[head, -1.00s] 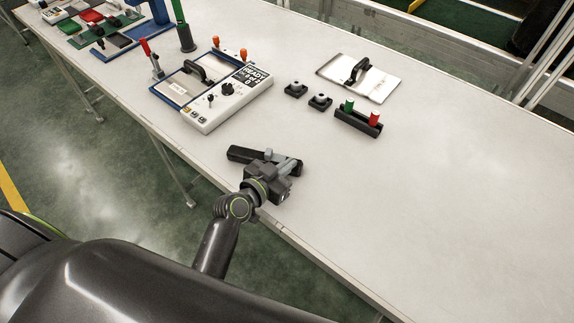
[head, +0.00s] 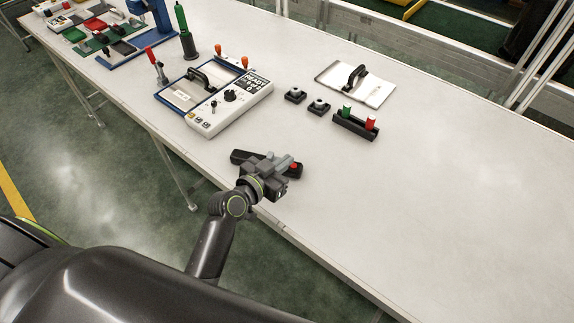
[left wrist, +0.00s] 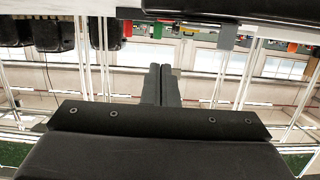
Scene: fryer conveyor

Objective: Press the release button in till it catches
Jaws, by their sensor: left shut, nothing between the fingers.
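A long black device (head: 240,156) lies on the table near its front edge. A small red button (head: 294,165) shows at its right end, and I take it as the release button. My left gripper (head: 284,162) reaches in over the device, shut and empty, with its fingertips close to the red button. I cannot tell whether the tips touch it. In the left wrist view the two shut fingers (left wrist: 161,84) point away together, and the button is not clearly seen. My right gripper is out of view.
A white control box (head: 232,108) with a blue-framed tray stands behind to the left. Two small black blocks (head: 318,107), a black holder (head: 355,125) with green and red pegs, and a handled plate (head: 378,90) stand farther back. The table's right side is clear.

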